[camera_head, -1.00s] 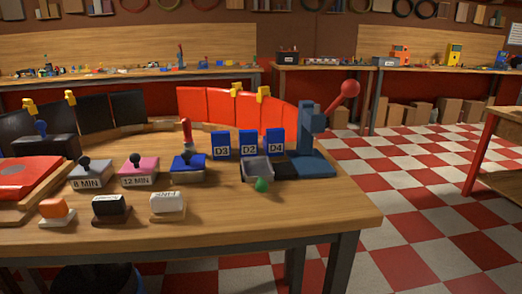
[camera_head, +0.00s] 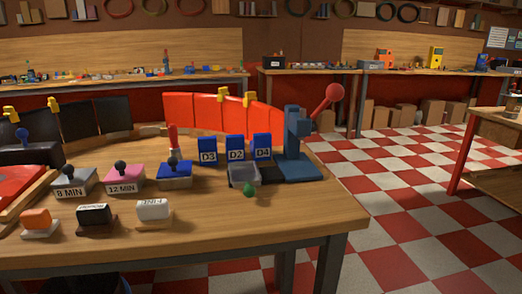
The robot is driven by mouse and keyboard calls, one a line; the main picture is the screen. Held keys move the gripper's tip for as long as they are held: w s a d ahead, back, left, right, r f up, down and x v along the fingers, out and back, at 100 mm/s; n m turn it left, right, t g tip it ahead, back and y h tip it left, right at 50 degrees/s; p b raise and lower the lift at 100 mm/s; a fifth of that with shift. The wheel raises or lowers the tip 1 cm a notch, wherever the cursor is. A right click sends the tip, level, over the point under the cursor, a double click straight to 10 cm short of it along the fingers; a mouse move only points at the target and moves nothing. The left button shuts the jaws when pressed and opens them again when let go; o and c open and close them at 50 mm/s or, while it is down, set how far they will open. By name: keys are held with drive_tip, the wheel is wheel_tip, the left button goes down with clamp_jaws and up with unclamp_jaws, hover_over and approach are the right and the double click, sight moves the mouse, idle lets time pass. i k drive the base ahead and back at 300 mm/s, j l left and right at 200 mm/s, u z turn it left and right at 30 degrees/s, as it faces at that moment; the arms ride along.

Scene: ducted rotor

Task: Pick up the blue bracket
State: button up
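No part clearly identifiable as the blue bracket shows; several blue things are in view. A blue upright press (camera_head: 293,140) with a red ball-ended lever (camera_head: 328,100) stands at the table's right end. Left of it stand three blue blocks in a row, labelled D3 (camera_head: 207,153), D2 (camera_head: 235,149) and D4 (camera_head: 262,148). I cannot tell whether any of these is the bracket. My gripper is not in view.
The wooden table (camera_head: 240,215) also holds a grey tray (camera_head: 243,174), a green piece (camera_head: 249,190), grey (camera_head: 74,183) and pink (camera_head: 124,178) timer boxes and a row of stamps. Red panels (camera_head: 220,110) stand behind. The checkered floor (camera_head: 420,210) is open on the right.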

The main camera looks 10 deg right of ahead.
sight(260, 146)
drive_tip(key=l+u, duration=0.15)
drive_tip(key=l, duration=0.35)
drive_tip(key=k+l+u, duration=0.15)
drive_tip(key=l, duration=0.3)
drive_tip(key=k+l+u, duration=0.1)
drive_tip(key=l, duration=0.35)
drive_tip(key=i+l+u, duration=0.1)
drive_tip(key=l, duration=0.3)
drive_tip(key=i+l+u, duration=0.1)
drive_tip(key=l, duration=0.3)
drive_tip(key=i+l, duration=0.2)
drive_tip(key=i, duration=0.3)
